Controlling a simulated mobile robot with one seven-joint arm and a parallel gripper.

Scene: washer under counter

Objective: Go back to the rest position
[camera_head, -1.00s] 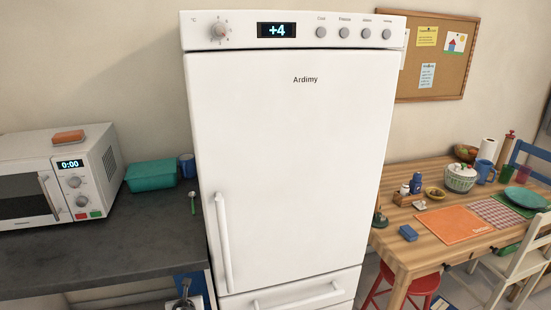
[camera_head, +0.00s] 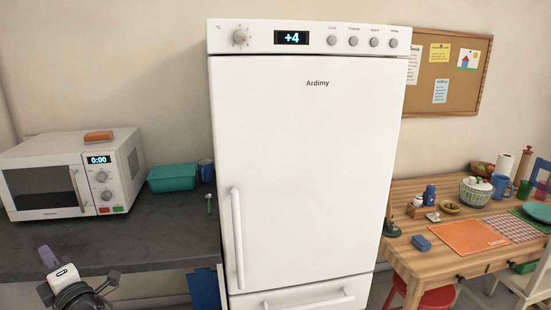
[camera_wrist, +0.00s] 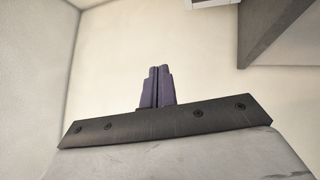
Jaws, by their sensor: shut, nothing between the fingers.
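My gripper (camera_wrist: 155,72) shows in the wrist view with its two dark purple fingers pressed together, and nothing is between them. In the head view my gripper (camera_head: 47,256) is at the lower left, in front of the dark counter and below the microwave. It touches nothing that I can see. In the wrist view a pale wall lies beyond the fingers.
A white fridge (camera_head: 315,170) stands shut in the middle. On the dark counter (camera_head: 165,235) are a white microwave (camera_head: 45,190), a teal container (camera_head: 172,178) and a blue mug (camera_head: 206,171). A wooden table (camera_head: 408,200) with tableware stands at the right.

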